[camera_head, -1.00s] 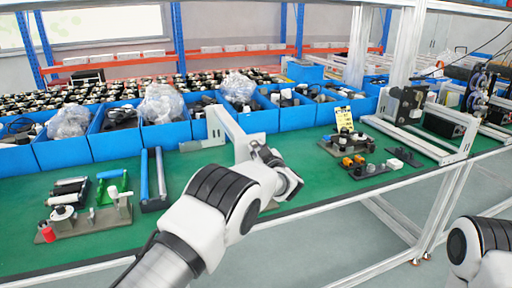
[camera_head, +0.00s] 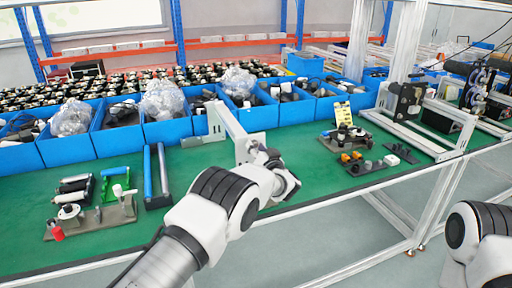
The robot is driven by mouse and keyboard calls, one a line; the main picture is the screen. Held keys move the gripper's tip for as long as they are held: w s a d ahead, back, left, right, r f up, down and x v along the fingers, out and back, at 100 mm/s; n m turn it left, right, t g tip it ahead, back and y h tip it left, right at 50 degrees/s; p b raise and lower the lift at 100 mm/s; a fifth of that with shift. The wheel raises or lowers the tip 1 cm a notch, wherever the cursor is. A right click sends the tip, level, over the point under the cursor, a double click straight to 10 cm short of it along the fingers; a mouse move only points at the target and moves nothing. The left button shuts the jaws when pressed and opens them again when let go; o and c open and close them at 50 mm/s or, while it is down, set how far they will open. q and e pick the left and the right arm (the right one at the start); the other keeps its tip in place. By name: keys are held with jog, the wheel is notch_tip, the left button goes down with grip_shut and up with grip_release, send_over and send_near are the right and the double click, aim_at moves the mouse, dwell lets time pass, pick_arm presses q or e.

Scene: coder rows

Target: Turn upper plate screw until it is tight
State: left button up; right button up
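My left gripper (camera_head: 268,160) is at the grey upright plate of a metal frame (camera_head: 230,128) in the middle of the bench. The wrist hides most of the fingers, so I cannot tell if they are open or shut, or if they touch anything. The upper plate screw cannot be made out; it may be hidden behind the gripper. My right arm shows at the lower right edge, and its gripper is out of the picture.
The green bench top (camera_head: 205,158) carries a fixture with a red knob (camera_head: 58,233) at left, blue-and-grey bars (camera_head: 150,178), and a small fixture with a yellow sign (camera_head: 343,114) at right. Blue bins (camera_head: 168,132) line the back. A white-framed machine (camera_head: 420,110) stands far right.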

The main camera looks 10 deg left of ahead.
pick_arm(q)
jog(key=n+b, duration=0.3)
jog(key=n, duration=0.1)
jog(key=n+b, duration=0.3)
jog(key=n, duration=0.2)
jog(key=shift+f+n, duration=0.2)
jog(key=shift+n, duration=0.1)
jog(key=shift+r, duration=0.2)
jog(key=shift+p, duration=0.3)
jog(key=shift+d, duration=0.1)
grip_shut()
grip_release()
